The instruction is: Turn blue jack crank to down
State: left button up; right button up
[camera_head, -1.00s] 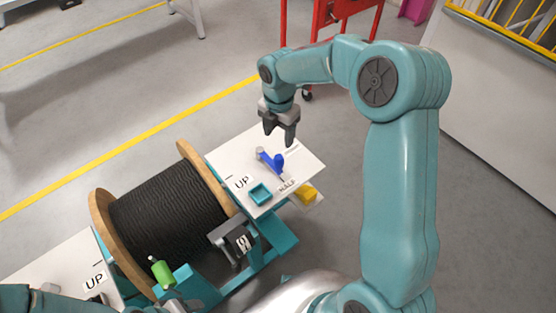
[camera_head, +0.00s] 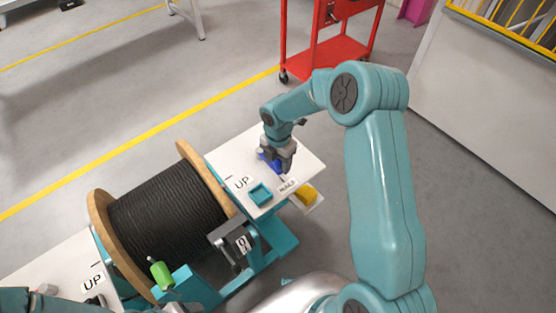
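The blue crank (camera_head: 278,169) sits on the white top plate (camera_head: 305,164) of the right-hand jack stand. The plate has UP and HALF labels. My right gripper (camera_head: 279,164) is down at the crank, with its fingers apart and blue showing between and below them. It hides much of the crank, and I cannot tell whether the fingers touch it. Part of my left arm (camera_head: 15,299) shows at the lower left corner. Its gripper is out of the picture.
A black cable reel (camera_head: 165,210) with wooden flanges stands left of the plate.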

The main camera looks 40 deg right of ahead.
grip_shut()
jog(key=shift+d, duration=0.2)
dwell(0.5)
